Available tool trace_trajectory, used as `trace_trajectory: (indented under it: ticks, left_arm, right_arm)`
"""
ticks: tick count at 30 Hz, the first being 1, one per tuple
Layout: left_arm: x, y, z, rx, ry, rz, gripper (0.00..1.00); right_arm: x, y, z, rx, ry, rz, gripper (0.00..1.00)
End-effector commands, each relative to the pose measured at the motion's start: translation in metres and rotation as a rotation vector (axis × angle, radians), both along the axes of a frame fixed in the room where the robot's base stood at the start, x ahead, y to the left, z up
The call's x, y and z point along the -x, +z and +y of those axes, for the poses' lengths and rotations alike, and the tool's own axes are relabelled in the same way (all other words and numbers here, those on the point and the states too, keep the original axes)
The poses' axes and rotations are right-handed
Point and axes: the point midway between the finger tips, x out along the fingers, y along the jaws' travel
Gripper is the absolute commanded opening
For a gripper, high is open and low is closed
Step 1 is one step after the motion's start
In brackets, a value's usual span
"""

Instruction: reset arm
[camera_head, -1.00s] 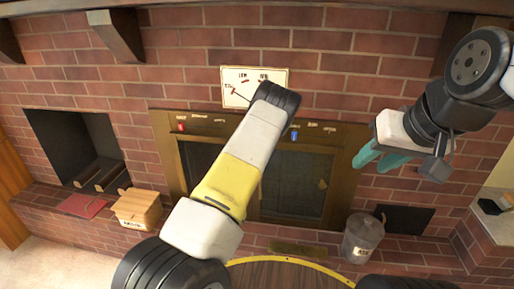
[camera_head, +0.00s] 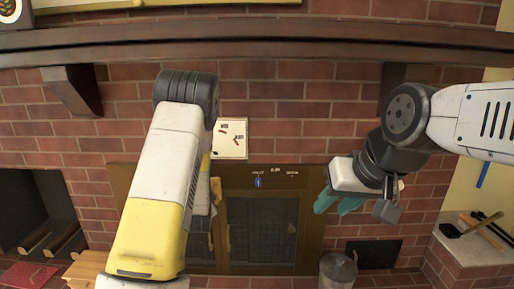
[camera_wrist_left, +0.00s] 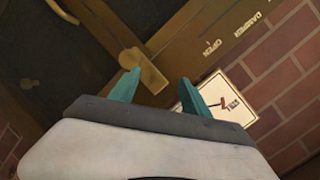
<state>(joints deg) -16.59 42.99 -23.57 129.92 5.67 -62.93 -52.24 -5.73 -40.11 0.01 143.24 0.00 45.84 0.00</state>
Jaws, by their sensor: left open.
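My right gripper (camera_head: 338,200) has teal fingers and hangs in front of the brick wall at the right of the head view. Its fingers look apart with nothing between them. My left arm rises large across the left of the head view, and its gripper is hidden there. In the left wrist view my left gripper (camera_wrist_left: 157,88) is open, with its two teal fingers apart and nothing held. Its fingers lie in front of the stove's brass-coloured frame in that view.
A stove (camera_head: 310,230) with dark doors is set in the brick wall. A white dial plate (camera_head: 231,140) hangs above it and shows in the left wrist view (camera_wrist_left: 238,106). A metal bucket (camera_head: 338,270) stands below. A mantel (camera_head: 300,36) crosses the top. Tools lie on a right ledge (camera_head: 470,250).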

Motion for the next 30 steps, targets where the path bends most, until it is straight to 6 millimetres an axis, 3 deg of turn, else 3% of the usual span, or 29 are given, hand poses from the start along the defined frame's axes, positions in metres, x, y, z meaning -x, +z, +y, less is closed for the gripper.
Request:
trace_trajectory:
  ticks: [1,8,14,21,27,30]
  left_arm:
    - [0.003,0.02,0.0,0.085,0.023,0.019,0.55]
    - [0.04,0.081,-0.016,0.442,0.092,0.17,0.55]
    - [0.099,0.136,-0.037,0.683,0.129,0.307,0.55]
    - [0.2,0.189,-0.056,0.875,0.186,0.477,0.55]
    - [0.293,0.211,-0.062,0.952,0.272,0.599,0.55]
    - [0.327,0.214,-0.062,0.967,0.316,0.639,0.55]
  right_arm:
    - [0.0,0.0,0.0,0.0,0.0,0.0,0.36]
    - [0.0,0.0,0.0,0.0,0.0,0.0,0.36]
    - [0.0,0.0,0.0,0.0,0.0,0.0,0.36]
    - [0.0,0.0,0.0,0.0,0.0,0.0,0.36]
    - [0.0,0.0,0.0,0.0,0.0,0.0,0.36]
    - [0.0,0.0,0.0,0.0,0.0,0.0,0.36]
